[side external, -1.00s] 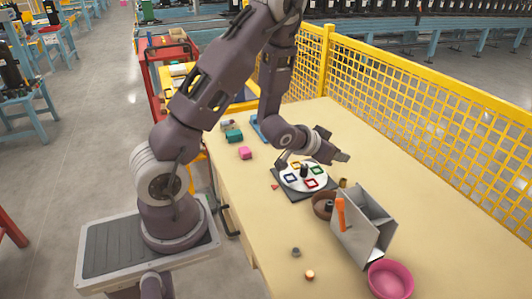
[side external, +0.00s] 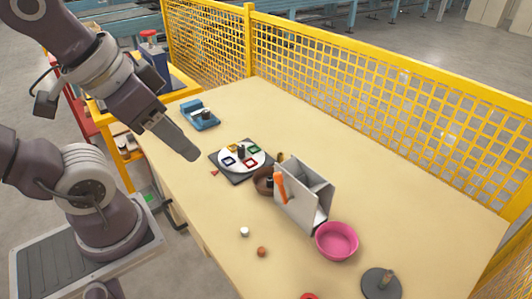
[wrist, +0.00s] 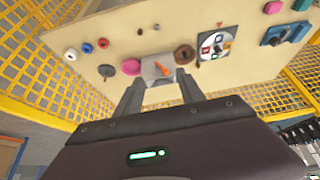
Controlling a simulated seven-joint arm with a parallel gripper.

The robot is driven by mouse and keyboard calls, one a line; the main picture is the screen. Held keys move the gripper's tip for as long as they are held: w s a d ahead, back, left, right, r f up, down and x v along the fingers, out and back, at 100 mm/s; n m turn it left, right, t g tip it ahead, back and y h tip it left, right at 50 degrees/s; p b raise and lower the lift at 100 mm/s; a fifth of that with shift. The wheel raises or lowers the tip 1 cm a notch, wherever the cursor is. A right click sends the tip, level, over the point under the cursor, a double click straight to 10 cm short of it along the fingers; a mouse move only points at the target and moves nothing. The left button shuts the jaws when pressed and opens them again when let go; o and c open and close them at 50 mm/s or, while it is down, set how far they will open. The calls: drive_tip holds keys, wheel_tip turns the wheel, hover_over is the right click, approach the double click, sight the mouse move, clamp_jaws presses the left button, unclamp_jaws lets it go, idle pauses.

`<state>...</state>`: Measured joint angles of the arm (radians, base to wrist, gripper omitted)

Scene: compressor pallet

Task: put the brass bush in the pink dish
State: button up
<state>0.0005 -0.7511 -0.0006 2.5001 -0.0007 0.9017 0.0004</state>
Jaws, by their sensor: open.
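The pink dish (side external: 337,241) stands on the table right of a grey divided box (side external: 304,195); in the wrist view the dish (wrist: 131,67) is left of the box. A small brassy piece (side external: 281,157) shows partly behind the box and brown bowl; it could be the brass bush. A small copper-brown piece (side external: 261,251) lies in front of the box; I cannot tell which is the bush. My gripper (side external: 190,152) is open and empty, raised above the table left of the round plate. Its two fingers (wrist: 160,92) are spread apart in the wrist view.
A brown bowl (side external: 263,186) touches or nearly touches the box, which has an orange handle (side external: 280,187). A white disc with coloured squares (side external: 242,158) lies nearby. A grey disc with a peg (side external: 381,284) is at front right. Yellow mesh fence (side external: 350,80) lines the back.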

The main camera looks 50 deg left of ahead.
drive_tip(key=w+a+r+n+g, duration=0.1)
drive_tip(key=w+r+n, duration=0.3)
drive_tip(key=w, duration=0.6)
drive_tip(key=n+g+h, duration=0.1)
drive_tip(key=n+g, duration=0.3)
drive_tip(key=n, duration=1.4)
hover_over(281, 154)
drive_tip(key=f, duration=2.8)
drive_tip(key=shift+s+a+f, duration=0.15)
drive_tip(key=shift+a+f, duration=0.05)
drive_tip(key=shift+a, duration=0.15)
drive_tip(key=shift+n, duration=0.3)
drive_tip(key=f, duration=0.7)
drive_tip(key=shift+d+f, duration=0.15)
drive_tip(key=shift+d, duration=0.1)
clamp_jaws()
